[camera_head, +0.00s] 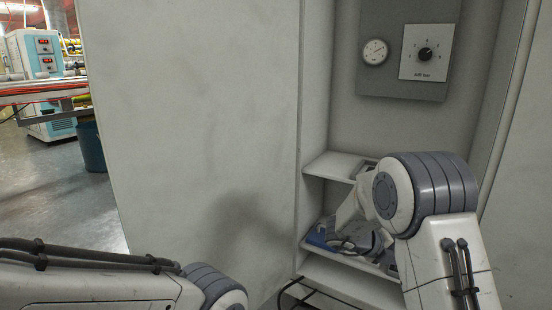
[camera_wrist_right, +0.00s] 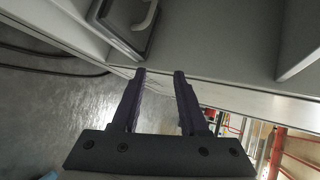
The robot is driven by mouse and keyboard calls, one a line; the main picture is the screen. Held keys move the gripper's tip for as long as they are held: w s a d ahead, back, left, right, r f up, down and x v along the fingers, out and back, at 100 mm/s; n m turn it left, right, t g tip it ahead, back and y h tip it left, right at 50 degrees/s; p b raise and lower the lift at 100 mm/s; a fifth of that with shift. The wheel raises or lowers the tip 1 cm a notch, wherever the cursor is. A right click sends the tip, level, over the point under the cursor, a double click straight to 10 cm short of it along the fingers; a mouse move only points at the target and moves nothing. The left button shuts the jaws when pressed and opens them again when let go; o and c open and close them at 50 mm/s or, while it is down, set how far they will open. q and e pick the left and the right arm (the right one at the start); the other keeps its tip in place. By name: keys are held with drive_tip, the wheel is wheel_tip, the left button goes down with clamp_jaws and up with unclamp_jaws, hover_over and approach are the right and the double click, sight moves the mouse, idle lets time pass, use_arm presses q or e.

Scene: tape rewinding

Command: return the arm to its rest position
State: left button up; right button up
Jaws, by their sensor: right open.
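My right arm (camera_head: 430,215) reaches from the lower right into the lower part of a cabinet recess in the head view. Its gripper is hidden there behind the arm links. In the right wrist view my right gripper (camera_wrist_right: 158,75) has its two dark fingers apart with nothing between them. The fingertips are near the pale edge of a shelf (camera_wrist_right: 230,95). My left arm (camera_head: 110,285) lies across the lower left of the head view, and its gripper is out of the frame.
A blue object (camera_head: 322,236) lies on the recess's lower shelf (camera_head: 350,262). A gauge (camera_head: 375,52) and a dial panel (camera_head: 426,52) are on the back wall above. Dark cables (camera_head: 290,290) hang below the shelf. A dark blue bin (camera_head: 90,140) stands far left on open floor.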

drive_tip(key=w+a+r+n+t+y, duration=0.3)
drive_tip(key=w+a+n+t+y, duration=0.3)
drive_tip(key=n, duration=0.6)
drive_tip(key=s+a+f+n+y, duration=0.25)
drive_tip(key=s+a+n, duration=0.3)
drive_tip(key=n, duration=0.35)
drive_tip(key=s+a+f+n+g+y, duration=0.2)
drive_tip(key=s+n+g, duration=0.1)
drive_tip(key=s+n, duration=0.55)
drive_tip(key=s+a+f+n+g+y, duration=0.1)
drive_tip(key=s+f+n+g, duration=0.15)
drive_tip(key=s+n, duration=0.6)
drive_tip(key=s+a+r+n+g+p, duration=0.1)
drive_tip(key=s+a+r+n+p, duration=0.1)
drive_tip(key=s+a+r+p, duration=0.4)
drive_tip(key=s+a+r+n+g+y+p, duration=0.1)
drive_tip(key=s+a+r+p, duration=0.3)
drive_tip(key=r, duration=0.5)
drive_tip(key=s+a+r+n+g+p, duration=0.1)
drive_tip(key=s+a+r+n+p, duration=0.1)
drive_tip(key=s+a+r+p, duration=0.35)
wheel_tip(320, 180, up, 38)
drive_tip(key=d+p, duration=0.1)
drive_tip(key=p, duration=3.6)
drive_tip(key=shift+s+d+r+p, duration=0.25)
drive_tip(key=shift+s+d+p, duration=0.05)
drive_tip(key=shift+d+p, duration=0.05)
